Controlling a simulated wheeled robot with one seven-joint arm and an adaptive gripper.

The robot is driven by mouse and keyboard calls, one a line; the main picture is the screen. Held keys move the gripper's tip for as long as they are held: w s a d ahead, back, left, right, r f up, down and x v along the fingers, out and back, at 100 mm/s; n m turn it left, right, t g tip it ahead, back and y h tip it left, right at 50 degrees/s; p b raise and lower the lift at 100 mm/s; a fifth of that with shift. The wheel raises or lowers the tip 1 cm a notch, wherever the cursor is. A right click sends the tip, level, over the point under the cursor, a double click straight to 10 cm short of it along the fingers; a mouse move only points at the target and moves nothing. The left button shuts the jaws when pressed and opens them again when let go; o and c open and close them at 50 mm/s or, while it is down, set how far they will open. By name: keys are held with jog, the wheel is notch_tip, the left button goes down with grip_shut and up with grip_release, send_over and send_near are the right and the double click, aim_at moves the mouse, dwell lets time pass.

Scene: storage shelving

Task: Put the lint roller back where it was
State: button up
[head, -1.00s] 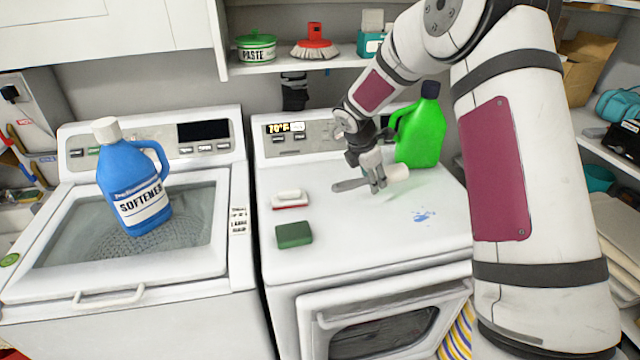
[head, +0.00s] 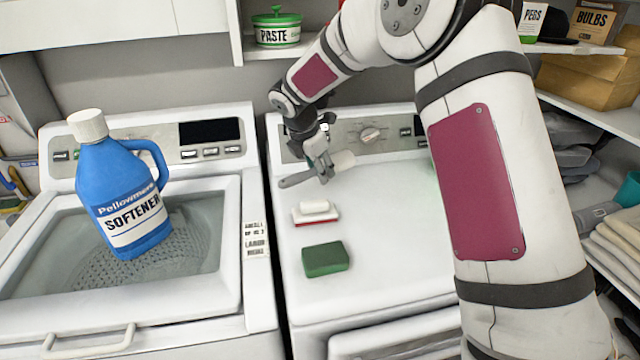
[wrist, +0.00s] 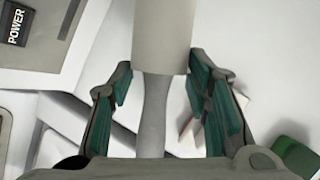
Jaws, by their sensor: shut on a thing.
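The lint roller has a white roll (head: 344,160) and a grey handle (head: 294,181). My gripper (head: 322,173) is shut on it, above the back left part of the white dryer top (head: 400,215). The roller lies roughly level, roll to the right and handle to the left. In the wrist view the roll (wrist: 163,36) points away between the fingers, with the handle (wrist: 153,112) nearer the palm. Its exact height above the dryer is hard to tell.
A white and red brush (head: 315,211) and a green sponge (head: 326,259) lie on the dryer top in front of my gripper. A blue softener jug (head: 125,195) stands on the washer. The dryer's control panel (head: 345,135) rises behind. Shelves (head: 575,90) are at the right.

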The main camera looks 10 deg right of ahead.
jog(key=shift+f+p, duration=0.3)
jog(key=shift+f, duration=2.25)
jog(key=shift+f, duration=0.15)
jog(key=o, duration=1.2)
